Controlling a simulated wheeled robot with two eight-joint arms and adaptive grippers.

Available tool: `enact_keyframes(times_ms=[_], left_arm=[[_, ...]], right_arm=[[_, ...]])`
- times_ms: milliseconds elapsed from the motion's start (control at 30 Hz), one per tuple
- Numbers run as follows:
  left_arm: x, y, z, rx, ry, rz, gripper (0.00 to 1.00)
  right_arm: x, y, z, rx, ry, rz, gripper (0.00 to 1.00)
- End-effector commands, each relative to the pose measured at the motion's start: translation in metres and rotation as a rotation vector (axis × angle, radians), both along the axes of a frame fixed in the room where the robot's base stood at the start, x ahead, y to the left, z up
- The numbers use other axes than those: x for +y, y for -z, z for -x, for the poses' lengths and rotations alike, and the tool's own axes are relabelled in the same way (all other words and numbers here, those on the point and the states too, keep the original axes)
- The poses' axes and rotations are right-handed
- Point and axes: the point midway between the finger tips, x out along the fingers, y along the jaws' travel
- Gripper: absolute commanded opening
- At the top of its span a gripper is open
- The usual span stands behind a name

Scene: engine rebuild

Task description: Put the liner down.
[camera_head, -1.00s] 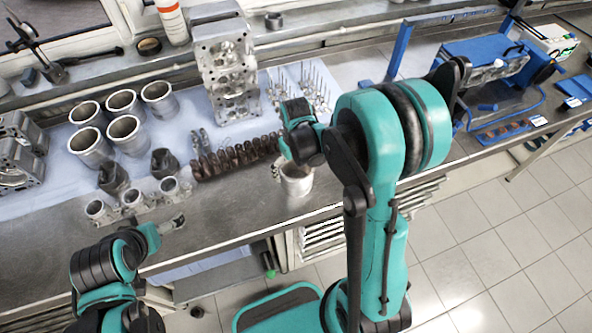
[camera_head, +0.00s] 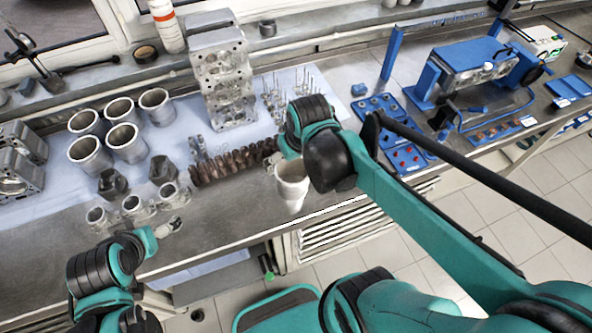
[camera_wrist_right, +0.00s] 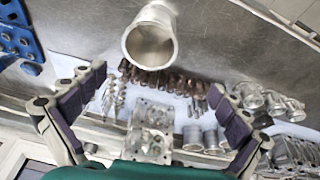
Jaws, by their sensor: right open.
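The liner (camera_head: 292,187), a pale metal cylinder with a wider upper rim, appears to stand upright on the bench near its front edge. In the right wrist view the liner (camera_wrist_right: 150,42) shows its open mouth, beyond the fingertips and apart from them. My right gripper (camera_wrist_right: 158,84) is open, with nothing between its fingers. In the head view the right hand is just behind and beside the liner, and its fingers are mostly hidden. My left gripper (camera_head: 170,226) is over the front left of the bench, away from the liner; its fingers are too small to judge.
Several other liners (camera_head: 126,140) stand on the pale mat at left. A camshaft-like brown part (camera_head: 232,163) lies behind the liner. The cylinder head (camera_head: 222,75) stands at the back, with valves (camera_head: 290,90) beside it. Blue trays (camera_head: 405,158) lie to the right. Bare bench shows left of the liner.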

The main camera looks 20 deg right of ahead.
Motion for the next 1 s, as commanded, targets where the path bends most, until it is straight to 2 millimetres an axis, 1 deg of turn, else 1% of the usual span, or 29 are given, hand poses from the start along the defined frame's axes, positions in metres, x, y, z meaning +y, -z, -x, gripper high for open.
enact_keyframes(times_ms=[33, 100, 200, 333, 467, 567, 667, 767, 867, 1000], left_arm=[[0.0, 0.0, 0.0, 0.0, 0.0, 0.0, 1.0], [0.0, 0.0, 0.0, 0.0, 0.0, 0.0, 1.0], [0.0, 0.0, 0.0, 0.0, 0.0, 0.0, 1.0], [0.0, 0.0, 0.0, 0.0, 0.0, 0.0, 1.0], [0.0, 0.0, 0.0, 0.0, 0.0, 0.0, 1.0], [0.0, 0.0, 0.0, 0.0, 0.0, 0.0, 1.0], [0.0, 0.001, 0.0, 0.0, 0.0, 0.0, 1.0], [0.0, 0.001, 0.0, 0.0, 0.0, 0.0, 1.0], [0.0, 0.001, 0.0, 0.0, 0.0, 0.0, 1.0], [0.0, 0.002, 0.0, 0.0, 0.0, 0.0, 1.0]], right_arm=[[0.003, -0.005, 0.013, -0.05, 0.008, -0.004, 1.0], [0.007, -0.009, 0.025, -0.117, 0.021, -0.011, 1.0], [0.011, -0.013, 0.038, -0.199, 0.036, -0.023, 1.0], [0.014, -0.014, 0.048, -0.268, 0.05, -0.036, 1.0], [0.015, -0.014, 0.05, -0.29, 0.069, -0.048, 1.0], [0.013, -0.014, 0.044, -0.262, 0.14, -0.079, 1.0], [0.01, -0.012, 0.03, -0.194, 0.282, -0.133, 1.0], [0.006, -0.004, 0.013, -0.107, 0.478, -0.191, 1.0], [0.002, 0.009, -0.004, -0.018, 0.688, -0.236, 1.0], [-0.005, 0.034, -0.027, 0.096, 0.984, -0.27, 1.0]])
